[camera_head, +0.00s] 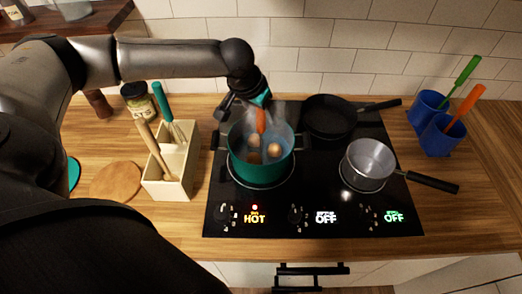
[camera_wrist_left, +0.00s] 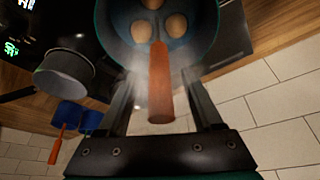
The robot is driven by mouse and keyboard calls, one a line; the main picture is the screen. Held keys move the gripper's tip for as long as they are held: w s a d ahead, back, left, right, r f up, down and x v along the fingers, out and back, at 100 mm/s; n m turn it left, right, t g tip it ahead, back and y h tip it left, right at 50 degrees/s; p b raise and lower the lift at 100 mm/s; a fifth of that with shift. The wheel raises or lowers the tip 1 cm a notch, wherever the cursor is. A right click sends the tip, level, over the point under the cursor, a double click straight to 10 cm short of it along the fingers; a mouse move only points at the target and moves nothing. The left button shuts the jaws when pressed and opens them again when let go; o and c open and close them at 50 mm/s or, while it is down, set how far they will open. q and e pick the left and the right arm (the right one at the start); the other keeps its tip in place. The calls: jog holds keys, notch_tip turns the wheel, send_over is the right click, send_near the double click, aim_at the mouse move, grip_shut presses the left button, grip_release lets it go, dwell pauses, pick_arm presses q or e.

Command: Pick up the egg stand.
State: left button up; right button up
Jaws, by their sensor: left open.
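In the wrist view the handle (camera_wrist_left: 160,85) points toward the camera, between the two fingers of my left gripper (camera_wrist_left: 158,88), with a gap on each side. My left gripper (camera_head: 250,110) is open and empty at the far side of the pot, above its rim. How deep the handle sits between the fingers is unclear. My right gripper is not in view.
Steam rises from the pot; its knob reads HOT. A black frying pan (camera_head: 329,117) and a grey saucepan (camera_head: 370,158) stand on the stove to the right. A utensil holder (camera_head: 180,170) stands left. Blue cups (camera_head: 436,142) stand right. A tiled wall (camera_head: 300,70) is close behind.

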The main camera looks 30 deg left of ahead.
pick_arm(q)
grip_shut()
dwell(0.4)
jog(key=shift+r, duration=0.1)
dwell(0.8)
